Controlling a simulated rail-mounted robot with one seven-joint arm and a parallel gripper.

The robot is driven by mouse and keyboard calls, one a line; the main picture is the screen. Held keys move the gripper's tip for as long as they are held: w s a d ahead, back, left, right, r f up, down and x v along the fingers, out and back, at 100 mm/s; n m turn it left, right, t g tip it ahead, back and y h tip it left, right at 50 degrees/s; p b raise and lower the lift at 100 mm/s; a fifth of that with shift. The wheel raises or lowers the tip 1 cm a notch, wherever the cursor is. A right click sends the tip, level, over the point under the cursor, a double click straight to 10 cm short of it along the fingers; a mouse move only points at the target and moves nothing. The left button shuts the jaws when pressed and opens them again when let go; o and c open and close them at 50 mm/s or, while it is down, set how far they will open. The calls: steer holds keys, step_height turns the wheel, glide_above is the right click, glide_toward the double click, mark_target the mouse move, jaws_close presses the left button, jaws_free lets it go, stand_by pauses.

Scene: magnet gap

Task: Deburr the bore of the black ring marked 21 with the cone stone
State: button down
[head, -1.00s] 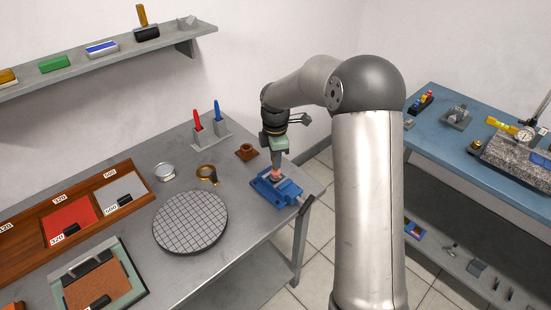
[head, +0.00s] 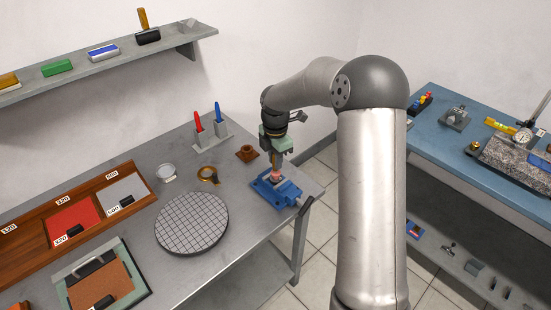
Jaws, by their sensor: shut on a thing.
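A blue vise (head: 285,193) sits at the right end of the grey workbench. My gripper (head: 276,158) points down above it and is shut on a tool with a pinkish tip, which I take to be the cone stone (head: 276,176). The pink tip is at the vise jaws; I cannot tell whether it touches anything there. The black ring marked 21 cannot be made out; the vise jaws are small and partly hidden by the gripper and stone.
A brown holder (head: 247,153), a brass-coloured ring (head: 208,174) and a round gridded plate (head: 191,223) lie left of the vise. A stand with red and blue handled tools (head: 211,138) is behind. A blue bench (head: 440,140) stands at right.

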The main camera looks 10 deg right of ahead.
steer(key=shift+r+p, duration=1.5)
steer(key=shift+r, duration=1.85)
steer(key=shift+f, duration=0.1)
steer(key=shift+s+f+m, duration=0.1)
steer(key=shift+s+m, duration=0.05)
steer(key=shift+m, duration=0.35)
steer(key=s+f+m+b, duration=0.4)
steer(key=s+f+m, duration=0.2)
steer(key=m, duration=1.5)
steer(key=s, duration=0.2)
steer(key=shift+s+f+b, duration=0.15)
steer(key=shift+s+b, duration=0.2)
steer(key=shift+s, duration=0.05)
